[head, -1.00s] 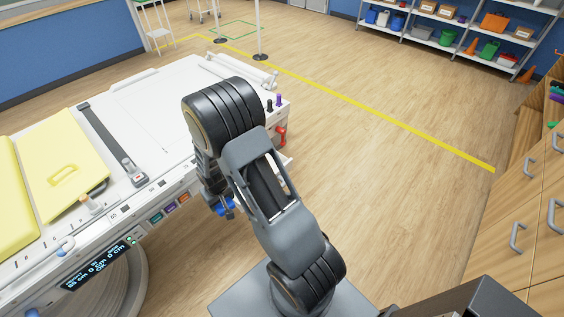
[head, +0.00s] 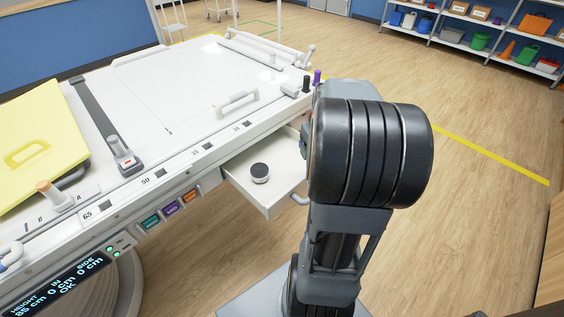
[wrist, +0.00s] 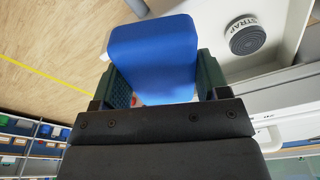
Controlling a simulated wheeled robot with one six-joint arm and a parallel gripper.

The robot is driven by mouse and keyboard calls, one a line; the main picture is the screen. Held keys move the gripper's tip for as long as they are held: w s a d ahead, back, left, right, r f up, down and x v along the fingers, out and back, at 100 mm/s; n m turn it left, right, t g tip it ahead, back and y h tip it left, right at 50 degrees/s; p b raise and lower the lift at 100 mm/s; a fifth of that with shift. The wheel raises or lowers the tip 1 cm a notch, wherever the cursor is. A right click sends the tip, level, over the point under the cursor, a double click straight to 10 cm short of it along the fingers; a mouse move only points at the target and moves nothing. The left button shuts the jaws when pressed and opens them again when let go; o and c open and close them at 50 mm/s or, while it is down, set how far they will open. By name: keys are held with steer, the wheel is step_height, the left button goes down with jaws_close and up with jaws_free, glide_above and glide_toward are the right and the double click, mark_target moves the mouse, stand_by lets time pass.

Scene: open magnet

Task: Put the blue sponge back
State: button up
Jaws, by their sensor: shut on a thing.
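The blue sponge (wrist: 155,55) is a smooth blue block held between the dark green fingers of my gripper (wrist: 163,78) in the wrist view. My gripper is shut on it. An open white drawer (head: 283,190) sticks out from the side of the white table (head: 150,75). A round dark-topped strap roll (head: 259,172) lies in it. In the wrist view the roll (wrist: 246,37) lies right of the sponge, beside lettering reading "STRAP".
A white handle (head: 237,102) stands on the table's near side. Shelves with bins (head: 480,38) stand at the back right. The wooden floor on the right is mostly clear.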

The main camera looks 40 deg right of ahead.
steer(key=w+f, duration=0.4)
steer(key=w, duration=0.5)
steer(key=b, duration=0.1)
glide_above(287, 159)
steer(key=s, duration=0.1)
step_height(287, 159, down, 5)
steer(key=shift+r, duration=0.1)
steer(key=shift+w+f, duration=0.35)
steer(key=shift+f, duration=0.15)
steer(key=shift+f+b, duration=0.4)
steer(key=shift+f, duration=1.15)
steer(key=shift+f, duration=0.1)
steer(key=o, duration=0.9)
